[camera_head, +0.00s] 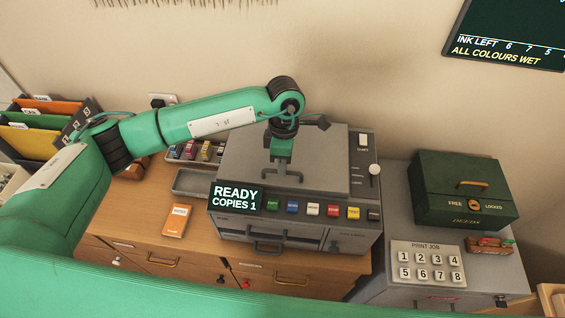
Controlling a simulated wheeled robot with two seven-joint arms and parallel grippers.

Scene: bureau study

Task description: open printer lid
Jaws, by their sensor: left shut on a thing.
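The grey printer (340,238) stands on the wooden desk. Its front display reads "READY COPIES 1" beside a row of coloured buttons. The large flat grey lid (240,155) on top lies down and looks closed. My green left arm reaches over from the left, and my left gripper (281,167) points down onto the lid. It is shut on the lid handle (290,186), a dark bar on the lid's top, partly hidden by the fingers. My right gripper is not in view.
A green cash box (463,190) and a number-key panel (428,264) stand on a grey cabinet at right. Ink cartridges (196,151), an empty grey tray (192,182) and an orange notepad (177,220) lie left of the printer. The wall is close behind.

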